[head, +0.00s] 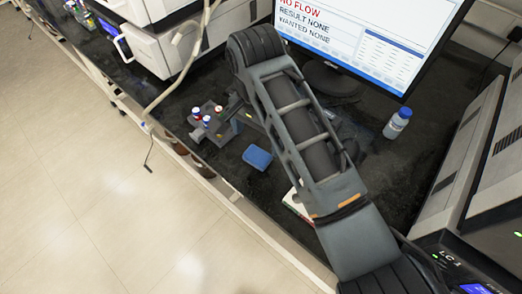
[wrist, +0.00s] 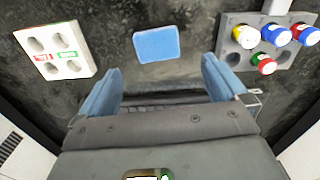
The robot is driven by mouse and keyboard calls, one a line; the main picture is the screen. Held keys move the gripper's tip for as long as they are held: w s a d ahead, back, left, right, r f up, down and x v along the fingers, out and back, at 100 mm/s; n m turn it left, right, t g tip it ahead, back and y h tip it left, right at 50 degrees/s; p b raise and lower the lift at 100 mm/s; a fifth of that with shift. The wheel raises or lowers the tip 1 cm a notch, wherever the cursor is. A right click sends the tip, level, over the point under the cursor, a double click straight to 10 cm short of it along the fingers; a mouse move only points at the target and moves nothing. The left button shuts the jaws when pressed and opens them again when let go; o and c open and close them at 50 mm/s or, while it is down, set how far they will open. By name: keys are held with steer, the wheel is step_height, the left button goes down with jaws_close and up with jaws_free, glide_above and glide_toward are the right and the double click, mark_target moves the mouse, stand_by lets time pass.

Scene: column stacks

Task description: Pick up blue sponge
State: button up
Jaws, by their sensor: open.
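The blue sponge (head: 257,157) lies flat on the dark bench top near its front edge in the head view. In the wrist view the blue sponge (wrist: 156,44) lies ahead of my gripper, between the lines of the two fingers and apart from them. My gripper (wrist: 160,82) is open and empty, with its two blue-grey fingers spread wide.
A grey rack (wrist: 239,56) with coloured-cap vials stands right of the sponge in the wrist view. A white rack (wrist: 54,48) with empty holes stands left. A monitor (head: 370,38), a blue-capped bottle (head: 397,123) and instruments surround the bench.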

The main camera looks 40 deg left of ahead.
mark_target(260, 152)
steer(key=f, duration=0.6)
steer(key=shift+w+d+f, duration=0.15)
steer(key=shift+d+f, duration=0.05)
steer(key=shift+f, duration=0.05)
steer(key=shift+c, duration=0.4)
steer(key=c, duration=1)
